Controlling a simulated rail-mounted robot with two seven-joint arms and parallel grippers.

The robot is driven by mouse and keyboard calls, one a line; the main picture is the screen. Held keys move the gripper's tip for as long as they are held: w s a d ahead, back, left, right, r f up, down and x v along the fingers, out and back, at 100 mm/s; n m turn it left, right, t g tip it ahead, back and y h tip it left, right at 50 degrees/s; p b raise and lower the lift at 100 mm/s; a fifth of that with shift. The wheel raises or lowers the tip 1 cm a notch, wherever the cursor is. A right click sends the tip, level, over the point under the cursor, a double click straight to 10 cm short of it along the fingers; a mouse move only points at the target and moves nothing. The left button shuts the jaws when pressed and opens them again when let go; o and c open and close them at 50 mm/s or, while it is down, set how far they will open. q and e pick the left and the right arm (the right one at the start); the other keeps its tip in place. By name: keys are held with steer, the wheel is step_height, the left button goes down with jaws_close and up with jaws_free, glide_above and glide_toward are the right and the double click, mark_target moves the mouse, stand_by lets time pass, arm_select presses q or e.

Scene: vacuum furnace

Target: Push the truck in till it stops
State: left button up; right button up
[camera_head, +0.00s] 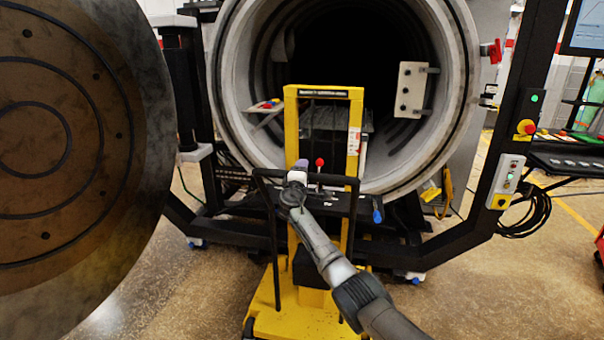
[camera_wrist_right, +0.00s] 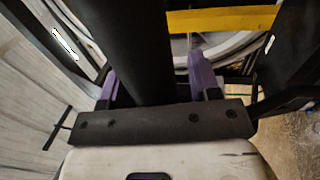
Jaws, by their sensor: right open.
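The yellow truck (camera_head: 300,322) stands on the floor in front of the round furnace mouth (camera_head: 232,95). Its upright yellow frame (camera_head: 291,120) and black push handle (camera_head: 330,180) face me. My right gripper (camera_head: 298,166) is at the handle's upper part, left of the red-knobbed lever (camera_head: 319,162). In the right wrist view, its purple fingers (camera_wrist_right: 155,82) are apart, with a dark bar (camera_wrist_right: 138,45) between them. I cannot tell whether they touch the bar. How far the truck is engaged with the furnace is hidden behind its frame. My left gripper is out of view.
The open furnace door (camera_head: 85,150) fills the left side. A black furnace frame (camera_head: 500,170) with a button box (camera_head: 507,180) stands at right. A black shelf (camera_head: 570,158) is farther right. Floor shows on both sides of the truck.

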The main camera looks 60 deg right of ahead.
steer(key=shift+s+f, duration=0.1)
steer(key=shift+s+a+p, duration=0.15)
steer(key=shift+a+p, duration=0.25)
steer(key=shift+a, duration=0.2)
steer(key=p+v, duration=0.3)
steer(key=v, duration=0.9)
steer(key=shift+a, duration=0.3)
